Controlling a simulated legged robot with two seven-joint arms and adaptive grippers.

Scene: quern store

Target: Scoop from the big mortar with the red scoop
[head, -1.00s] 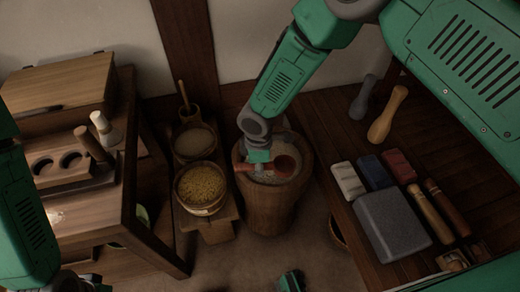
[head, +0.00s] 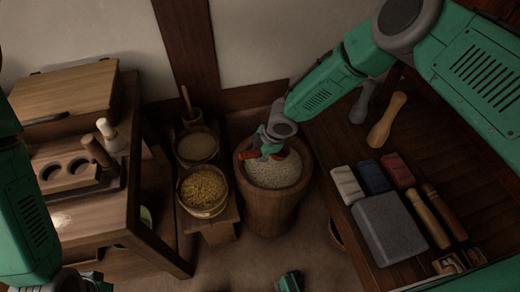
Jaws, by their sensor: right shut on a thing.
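The big mortar (head: 270,213) is a tall brown wooden tub standing on the floor at the middle, with pale grainy contents (head: 277,174) inside. My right gripper (head: 266,150) is shut on the red scoop (head: 280,155), over the back left part of the mortar's mouth. The gripper hides much of the scoop, and I cannot tell whether the scoop holds anything. A small green and dark part at the bottom edge seems to be my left gripper (head: 290,281); its jaws cannot be made out.
Left of the mortar, a low bench (head: 222,232) bears a bowl of yellow grain (head: 203,188) and a paler bowl (head: 197,147). A wooden table (head: 75,225) stands at the left. The right table holds a grey block (head: 390,228), smaller blocks and wooden pestles. Floor in front is clear.

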